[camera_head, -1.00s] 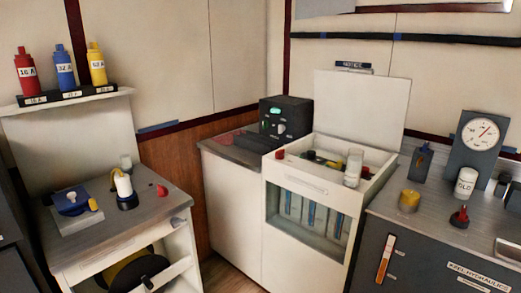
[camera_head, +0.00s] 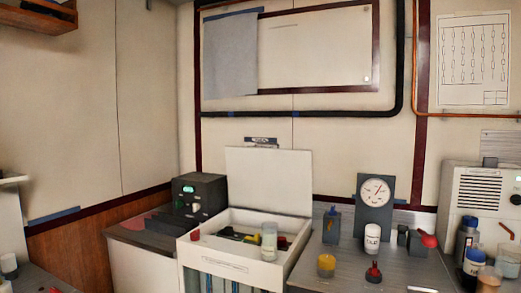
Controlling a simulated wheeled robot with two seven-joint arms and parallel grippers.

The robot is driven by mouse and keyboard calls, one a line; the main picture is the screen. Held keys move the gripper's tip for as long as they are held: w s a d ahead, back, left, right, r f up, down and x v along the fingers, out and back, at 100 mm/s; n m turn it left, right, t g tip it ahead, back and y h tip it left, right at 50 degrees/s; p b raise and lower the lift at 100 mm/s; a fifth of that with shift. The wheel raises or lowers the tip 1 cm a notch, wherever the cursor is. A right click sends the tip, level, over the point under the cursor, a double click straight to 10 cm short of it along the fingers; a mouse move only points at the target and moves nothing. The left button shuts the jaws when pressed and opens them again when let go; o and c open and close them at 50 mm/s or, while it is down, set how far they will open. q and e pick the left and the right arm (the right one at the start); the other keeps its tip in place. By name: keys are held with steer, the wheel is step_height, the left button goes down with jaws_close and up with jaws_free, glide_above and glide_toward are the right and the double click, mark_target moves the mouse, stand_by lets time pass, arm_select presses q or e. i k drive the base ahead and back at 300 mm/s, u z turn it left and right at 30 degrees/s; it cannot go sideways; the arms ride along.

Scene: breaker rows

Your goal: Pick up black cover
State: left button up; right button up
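I cannot tell for sure which thing is the black cover. A small black piece (camera_head: 231,234) lies inside the open white box (camera_head: 232,267), beside yellow and red pieces. Small dark grey pieces (camera_head: 414,243) stand on the right counter, to the right of a white labelled jar (camera_head: 372,238). Neither of my grippers is in view.
The white box's lid (camera_head: 268,181) stands raised. A clear jar (camera_head: 269,241) is at its front right. A black device (camera_head: 199,197) stands to its left. The right counter (camera_head: 345,263) holds a gauge (camera_head: 375,204), an amber jar (camera_head: 326,265) and several bottles.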

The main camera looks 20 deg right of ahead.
mark_target(229, 230)
steer(key=z, duration=0.15)
steer(key=k, duration=0.2)
steer(key=z, duration=1.05)
steer(key=k, duration=1.15)
steer(key=z, duration=0.75)
steer(key=i, duration=1.8)
steer(key=u, duration=1.6)
steer(key=i, duration=0.95)
steer(key=u, duration=0.9)
